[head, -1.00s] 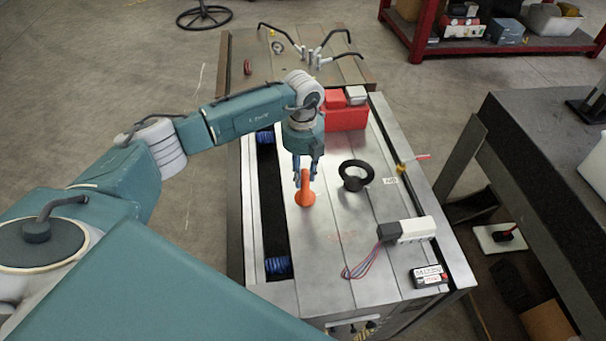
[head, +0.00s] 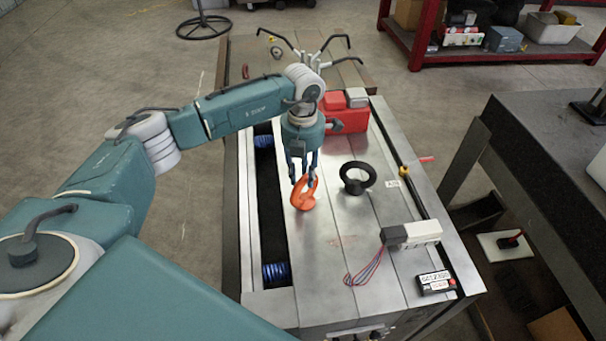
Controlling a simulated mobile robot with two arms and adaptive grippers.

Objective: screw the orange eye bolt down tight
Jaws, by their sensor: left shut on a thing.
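The orange eye bolt (head: 303,201) stands on the steel plate of the mould base (head: 330,262), left of the middle. Its ring faces partly toward me, so the hole shows. My left gripper (head: 303,181) points down over it and is shut on the top of its ring. Whether the bolt's collar touches the plate cannot be told from here. My right gripper is not in view.
A red box (head: 349,116) sits behind. A grey and white block with wires (head: 411,235) and a small labelled box (head: 436,283) lie at front right. Blue springs (head: 276,272) show in the left slot.

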